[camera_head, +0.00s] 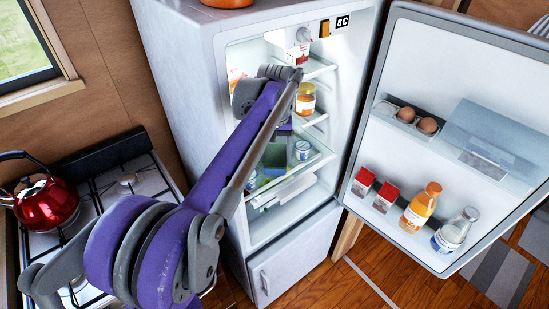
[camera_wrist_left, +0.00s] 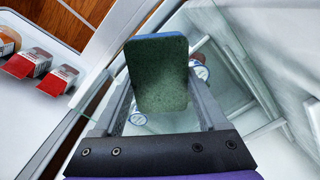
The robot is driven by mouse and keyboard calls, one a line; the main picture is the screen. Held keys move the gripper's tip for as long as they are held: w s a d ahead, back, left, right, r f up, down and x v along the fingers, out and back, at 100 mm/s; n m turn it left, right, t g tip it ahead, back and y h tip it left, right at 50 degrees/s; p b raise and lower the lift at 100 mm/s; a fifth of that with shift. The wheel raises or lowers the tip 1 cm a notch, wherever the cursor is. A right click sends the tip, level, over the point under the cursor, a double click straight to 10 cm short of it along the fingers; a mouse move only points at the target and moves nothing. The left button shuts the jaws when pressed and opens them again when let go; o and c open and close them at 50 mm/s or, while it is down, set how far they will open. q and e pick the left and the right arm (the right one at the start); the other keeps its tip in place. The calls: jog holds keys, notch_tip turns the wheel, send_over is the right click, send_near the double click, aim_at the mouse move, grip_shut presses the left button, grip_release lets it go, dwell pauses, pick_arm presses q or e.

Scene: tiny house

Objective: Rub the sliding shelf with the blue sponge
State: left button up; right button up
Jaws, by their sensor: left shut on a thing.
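The blue sponge (camera_wrist_left: 158,75) has a blue edge and a dark green face, which faces the camera in the left wrist view. My left gripper (camera_wrist_left: 160,100) is shut on it, with one finger at each side. In the head view my purple left arm reaches into the open fridge and hides much of the gripper and sponge. Clear glass shelves (camera_head: 318,162) show inside the fridge. I cannot tell for sure which one is the sliding shelf. Glass (camera_wrist_left: 228,80) also lies beyond the sponge in the left wrist view; contact cannot be told. My right gripper is not in view.
The fridge door (camera_head: 400,60) stands open at right, holding eggs, red cartons and bottles (camera_head: 421,204). A jar (camera_head: 305,99) and a small tub (camera_head: 302,150) stand on shelves near my arm. A red kettle (camera_head: 45,200) sits on the stove at left.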

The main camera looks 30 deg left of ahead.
aim_at(276, 153)
pick_arm(q)
jog(key=shift+w+d+r+p, duration=0.15)
jog(key=shift+w+r+p, duration=0.3)
jog(key=shift+r, duration=0.5)
jog(key=shift+s+r, duration=0.15)
jog(key=shift+r, duration=0.65)
jog(key=shift+s+r, duration=0.15)
jog(key=shift+r, duration=0.8)
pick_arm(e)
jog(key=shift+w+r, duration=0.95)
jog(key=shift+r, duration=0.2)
pick_arm(q)
jog(key=shift+f, duration=0.1)
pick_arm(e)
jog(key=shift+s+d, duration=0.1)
